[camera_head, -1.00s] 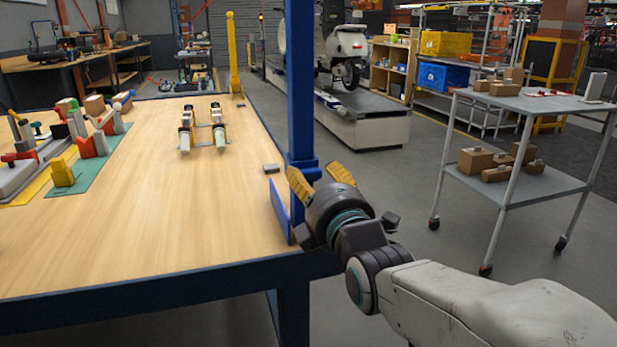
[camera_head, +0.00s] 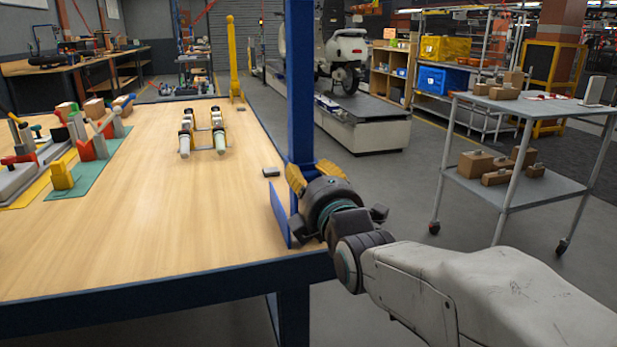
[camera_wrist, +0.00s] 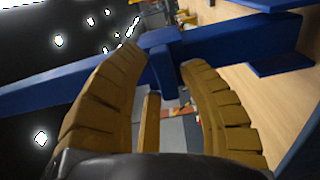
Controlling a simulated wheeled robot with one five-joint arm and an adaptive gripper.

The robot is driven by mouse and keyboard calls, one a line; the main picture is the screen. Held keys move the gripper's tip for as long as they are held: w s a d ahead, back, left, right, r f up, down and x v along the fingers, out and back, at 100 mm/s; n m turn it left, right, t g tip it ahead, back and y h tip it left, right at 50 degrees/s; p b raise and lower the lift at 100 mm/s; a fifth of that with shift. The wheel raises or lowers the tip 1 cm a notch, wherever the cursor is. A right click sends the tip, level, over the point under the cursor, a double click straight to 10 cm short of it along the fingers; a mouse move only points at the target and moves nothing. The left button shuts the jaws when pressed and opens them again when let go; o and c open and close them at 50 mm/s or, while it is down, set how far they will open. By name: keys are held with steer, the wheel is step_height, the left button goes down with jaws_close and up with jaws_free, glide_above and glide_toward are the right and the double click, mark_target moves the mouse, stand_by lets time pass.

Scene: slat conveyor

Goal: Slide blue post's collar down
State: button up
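The blue post (camera_head: 300,75) stands upright at the table's right edge. Its collar (camera_head: 303,163) sits low on the post, mostly hidden behind my fingers in the head view. In the wrist view the post (camera_wrist: 235,38) crosses sideways, and the collar (camera_wrist: 160,38) shows near the top centre with a blue stub (camera_wrist: 164,75) pointing toward me. My gripper (camera_head: 314,173) is at the collar's height. In the wrist view its ridged yellow fingers (camera_wrist: 162,62) are apart, one on each side of the stub. I cannot tell whether either finger touches it.
The wooden table (camera_head: 150,230) lies left of the post, with a blue plate (camera_head: 280,213) at its edge. A small dark block (camera_head: 271,172) lies near the post. Fixtures (camera_head: 203,130) stand farther back. A grey cart (camera_head: 530,105) stands at the right, with free floor between.

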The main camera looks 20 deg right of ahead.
jaws_close()
steer(key=shift+f, duration=0.1)
step_height(320, 180, down, 7)
steer(key=b, duration=0.8)
steer(key=shift+f, duration=0.1)
steer(key=shift+o, duration=2)
jaws_free()
steer(key=shift+f, duration=0.1)
steer(key=shift+s, duration=0.1)
steer(key=shift+s, duration=0.25)
steer(key=s, duration=0.6)
steer(key=shift+s, duration=0.4)
